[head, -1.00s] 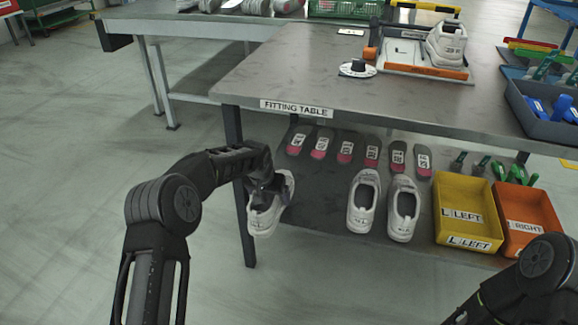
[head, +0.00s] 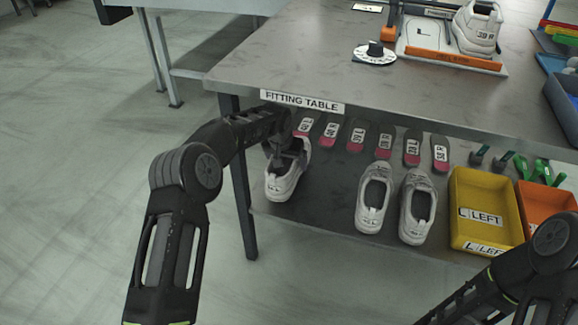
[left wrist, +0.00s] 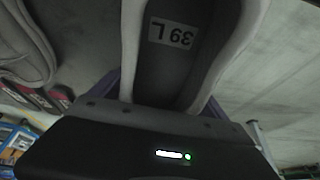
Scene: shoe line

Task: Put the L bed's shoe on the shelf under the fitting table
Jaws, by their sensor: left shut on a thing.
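My left gripper (head: 286,148) is shut on a white-grey shoe (head: 284,184) and holds it at the left end of the shelf (head: 310,208) under the fitting table (head: 300,62). Whether the shoe touches the shelf I cannot tell. The left wrist view shows this shoe (left wrist: 172,70) close up, with a "39 L" label inside. On the table, the bed marked L (head: 421,32) is empty, and the bed beside it holds a shoe marked 39 R (head: 478,28). My right gripper is out of view; only its arm shows at the lower right.
Two more shoes (head: 373,198) (head: 417,207) stand on the shelf to the right. Several insoles (head: 357,135) lie behind them. A yellow LEFT bin (head: 484,205) and an orange bin (head: 545,200) stand further right.

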